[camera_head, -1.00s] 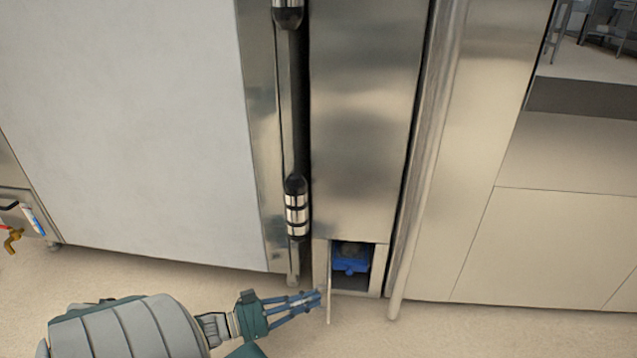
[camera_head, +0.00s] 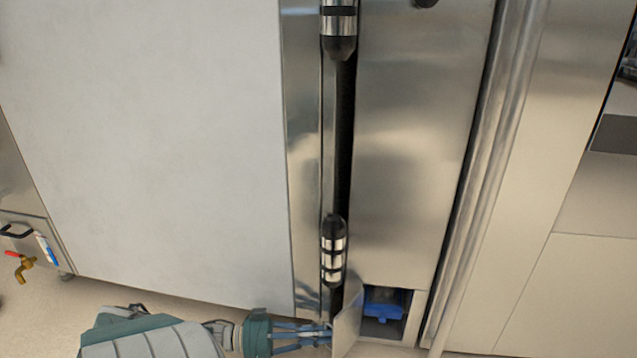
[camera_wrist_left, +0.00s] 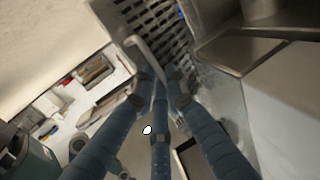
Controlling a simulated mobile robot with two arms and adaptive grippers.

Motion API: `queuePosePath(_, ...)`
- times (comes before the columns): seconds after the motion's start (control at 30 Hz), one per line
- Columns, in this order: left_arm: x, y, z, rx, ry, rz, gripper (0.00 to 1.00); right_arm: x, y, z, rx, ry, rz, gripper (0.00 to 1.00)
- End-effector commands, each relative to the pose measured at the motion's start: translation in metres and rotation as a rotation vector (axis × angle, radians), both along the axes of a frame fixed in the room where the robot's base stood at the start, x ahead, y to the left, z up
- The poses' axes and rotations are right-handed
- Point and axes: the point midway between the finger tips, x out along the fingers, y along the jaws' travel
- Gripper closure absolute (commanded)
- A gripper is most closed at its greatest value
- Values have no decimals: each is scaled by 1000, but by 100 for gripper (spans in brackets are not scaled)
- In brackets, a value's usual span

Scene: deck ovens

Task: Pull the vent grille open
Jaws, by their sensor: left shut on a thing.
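The vent grille (camera_head: 347,319) is a small metal door at the foot of the narrow steel panel. It stands swung out to the left, its inner face showing in the head view. The opening beside it is uncovered. In the left wrist view the slotted grille (camera_wrist_left: 168,22) is at the top, with a bent bar handle (camera_wrist_left: 143,48) on it. My left gripper (camera_head: 328,334) is at the grille's outer left side, its fingers closed on the handle; the grip is partly hidden behind the fingers (camera_wrist_left: 161,88). My right gripper is not in view.
A blue part (camera_head: 384,303) sits inside the opening. A large pale panel (camera_head: 150,140) stands on the left, with a hinge barrel (camera_head: 333,252) above the grille. A vertical pipe (camera_head: 492,150) runs on the right. A brass tap (camera_head: 24,266) is at the far left.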

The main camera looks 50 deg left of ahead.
Motion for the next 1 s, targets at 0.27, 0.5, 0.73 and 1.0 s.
queuePosePath(0.27, 12, 4, 8, -3, -19, 20, 100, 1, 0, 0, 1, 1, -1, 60)
queuePosePath(0.5, 12, 4, 8, -3, -19, 20, 68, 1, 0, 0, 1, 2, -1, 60)
queuePosePath(0.73, 12, 4, 10, -4, -22, 17, 68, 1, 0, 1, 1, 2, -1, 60)
queuePosePath(1.0, -6, 14, 8, -4, -18, 16, 68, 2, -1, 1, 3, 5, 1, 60)
